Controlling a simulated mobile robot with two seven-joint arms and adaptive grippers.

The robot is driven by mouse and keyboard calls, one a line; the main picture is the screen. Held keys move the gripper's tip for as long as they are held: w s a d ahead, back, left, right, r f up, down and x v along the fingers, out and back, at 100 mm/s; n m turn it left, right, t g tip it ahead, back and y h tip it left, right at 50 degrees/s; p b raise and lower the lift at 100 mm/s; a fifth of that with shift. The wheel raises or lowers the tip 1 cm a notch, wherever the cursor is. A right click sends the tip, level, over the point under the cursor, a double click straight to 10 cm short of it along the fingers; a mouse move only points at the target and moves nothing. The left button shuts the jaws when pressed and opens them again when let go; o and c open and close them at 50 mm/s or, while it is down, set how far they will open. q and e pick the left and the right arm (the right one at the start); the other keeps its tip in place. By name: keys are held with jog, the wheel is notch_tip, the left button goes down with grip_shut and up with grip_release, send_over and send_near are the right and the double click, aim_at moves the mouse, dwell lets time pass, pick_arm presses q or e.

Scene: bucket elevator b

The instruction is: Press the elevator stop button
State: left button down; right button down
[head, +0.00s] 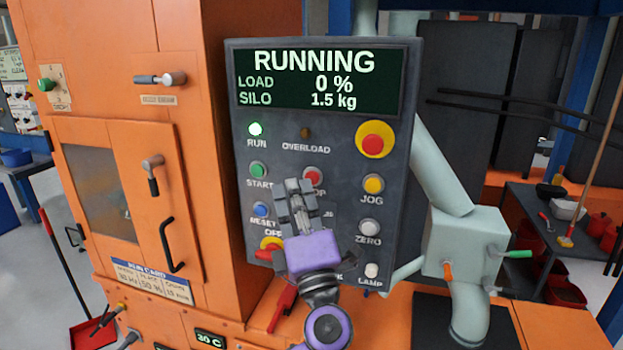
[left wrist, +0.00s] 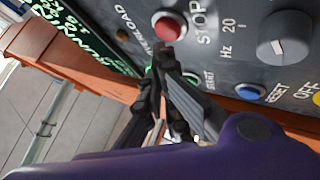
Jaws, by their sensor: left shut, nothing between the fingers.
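The dark control panel (head: 335,150) has a screen (head: 320,80) reading RUNNING, load 0 %, silo 1.5 kg. My left gripper is shut and empty. Its fingertips (left wrist: 162,55) are close to the button, with no clear contact visible. My right gripper is not in view.
The green START (head: 258,170) and blue RESET (head: 261,210) buttons are left of the gripper. A yellow-ringed red button (head: 375,140), yellow JOG (head: 374,184) and white ZERO (head: 369,227) are right. The orange cabinet (head: 150,150) stands left; a grey-green pipe (head: 440,165) runs right.

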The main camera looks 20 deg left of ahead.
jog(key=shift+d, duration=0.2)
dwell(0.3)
pick_arm(q)
jog(key=shift+w, duration=0.1)
jog(key=shift+w, duration=0.35)
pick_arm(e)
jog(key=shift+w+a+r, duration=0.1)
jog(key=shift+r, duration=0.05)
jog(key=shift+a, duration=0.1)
pick_arm(q)
jog(key=shift+w, duration=0.4)
dwell(0.4)
jog(key=shift+s, duration=0.1)
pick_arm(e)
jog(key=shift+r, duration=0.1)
pick_arm(q)
jog(key=shift+s+p, duration=0.4)
jog(key=shift+s, duration=0.35)
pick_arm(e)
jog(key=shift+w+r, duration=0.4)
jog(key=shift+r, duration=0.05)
